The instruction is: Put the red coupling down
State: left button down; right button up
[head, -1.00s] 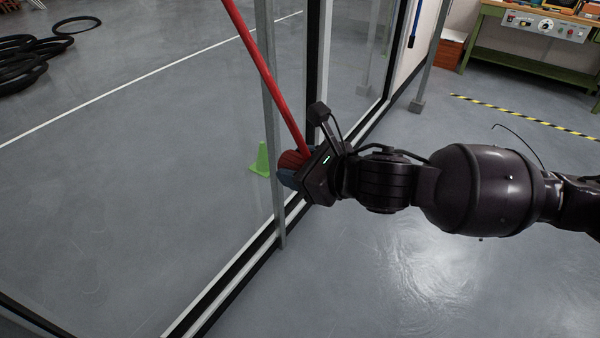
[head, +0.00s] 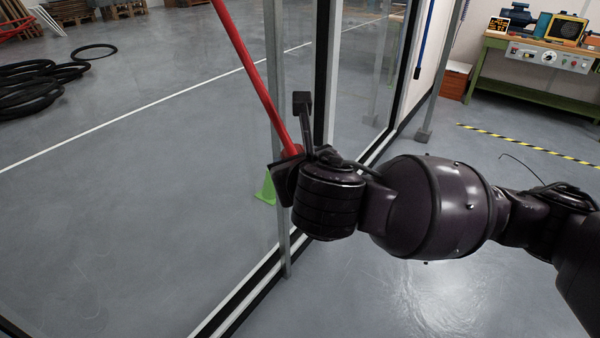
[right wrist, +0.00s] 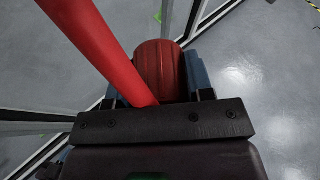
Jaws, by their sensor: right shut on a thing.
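A red ribbed coupling (right wrist: 160,68) is between the blue fingers of my right gripper (right wrist: 158,85) in the right wrist view, and the gripper is shut on it. A long red bar (head: 250,78) slants down from the upper left to the gripper. It crosses close beside the coupling in the wrist view (right wrist: 95,45); whether they touch is unclear. My left gripper is out of view.
A glass wall with grey posts (head: 275,100) and a dark floor rail (head: 235,310) stands close by the gripper. A green cone (head: 266,190) is partly hidden behind a post. Black hoses (head: 40,90) lie far left. A green workbench (head: 540,95) is at the back right.

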jog(key=shift+w+a+r+m+h, duration=0.1)
jog(key=shift+r+m+h, duration=0.45)
jog(key=shift+h, duration=0.15)
jog(key=shift+w+a+r+m+h, duration=0.1)
jog(key=shift+r+m+h, duration=0.45)
jog(key=shift+h, duration=0.15)
jog(key=shift+s+d+f+n+y, duration=0.15)
jog(key=shift+d+f+n+y, duration=0.15)
jog(key=shift+f+n+y, duration=0.3)
jog(key=shift+s+d+f+n+y, duration=0.1)
jog(key=shift+d+f+n+y, duration=0.2)
jog(key=shift+n+y, duration=0.5)
jog(key=s+d+f+n+g+y, duration=0.3)
jog(key=f+n+g+y, duration=0.6)
jog(key=n+g, duration=0.3)
jog(key=shift+d+f+n+y, duration=0.25)
jog(key=shift+d+n+y, duration=0.4)
jog(key=shift+n+y, duration=0.35)
jog(key=shift+w, duration=0.1)
